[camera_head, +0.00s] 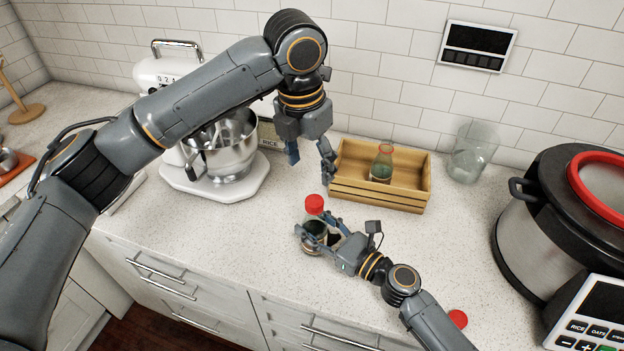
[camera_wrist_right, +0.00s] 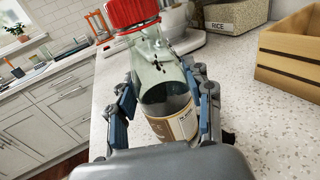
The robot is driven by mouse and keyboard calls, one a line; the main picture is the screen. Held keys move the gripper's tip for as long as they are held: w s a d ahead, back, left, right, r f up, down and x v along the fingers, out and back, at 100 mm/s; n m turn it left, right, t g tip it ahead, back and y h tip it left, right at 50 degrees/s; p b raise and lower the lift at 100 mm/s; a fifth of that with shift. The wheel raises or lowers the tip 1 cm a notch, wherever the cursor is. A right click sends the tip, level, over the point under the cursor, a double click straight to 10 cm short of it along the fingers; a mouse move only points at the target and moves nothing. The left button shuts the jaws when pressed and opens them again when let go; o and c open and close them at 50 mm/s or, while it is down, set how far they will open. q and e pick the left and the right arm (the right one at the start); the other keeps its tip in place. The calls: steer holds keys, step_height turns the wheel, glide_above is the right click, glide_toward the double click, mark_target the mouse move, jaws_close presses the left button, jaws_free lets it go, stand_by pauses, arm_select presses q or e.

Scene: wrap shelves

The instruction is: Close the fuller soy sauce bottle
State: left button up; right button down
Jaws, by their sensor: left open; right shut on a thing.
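A glass soy sauce bottle (camera_head: 316,232) with dark liquid low in it stands upright at the counter's front. A red cap (camera_head: 314,204) sits at its top; the wrist view also shows this cap (camera_wrist_right: 132,14) over the bottle (camera_wrist_right: 165,85), whether screwed tight I cannot tell. My right gripper (camera_head: 318,238) is shut around the bottle's body. My left gripper (camera_head: 311,163) is open and empty, above and behind the cap. Another bottle (camera_head: 382,165) stands in the wooden crate (camera_head: 380,197), its lower part hidden. A loose red cap (camera_head: 457,319) lies at the front right.
A stand mixer (camera_head: 222,155) is behind my left arm. A glass jar (camera_head: 473,152) stands right of the crate. A large cooker (camera_head: 545,225) takes up the right side. The counter between the crate and cooker is mostly clear.

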arm_select(q)
step_height(320, 180, up, 2)
steer(key=shift+s+a+r, duration=0.1)
arm_select(e)
steer(key=shift+c, duration=2.4)
jaws_free()
steer(key=shift+d, duration=0.1)
steer(key=v, duration=1.2)
